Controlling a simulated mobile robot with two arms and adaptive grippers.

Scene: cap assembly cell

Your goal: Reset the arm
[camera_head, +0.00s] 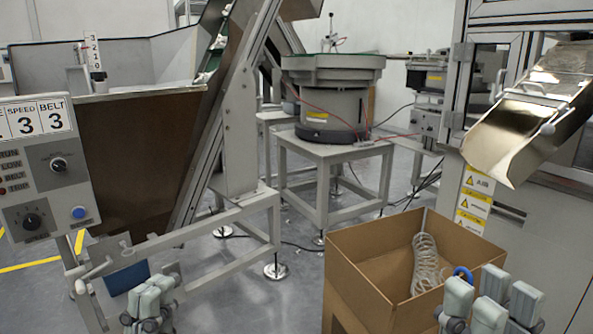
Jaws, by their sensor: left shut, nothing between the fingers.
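My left gripper (150,300) is low at the left of the head view, with its pale finger pads close together and nothing between them. It is in front of the conveyor frame. My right gripper (491,299) is at the bottom right, its pale pads spread apart with a gap between them. No object shows in that gap. It is in front of the right side of an open cardboard box (375,264) and hides part of it. Most of both arms is outside the picture.
A clear coil (426,265) and a blue ring (463,272) show at the box. A control panel (44,165) and brown hopper (137,155) stand left. A bowl feeder (333,95) is behind. A metal chute (528,118) juts in from the right. Grey floor shows between.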

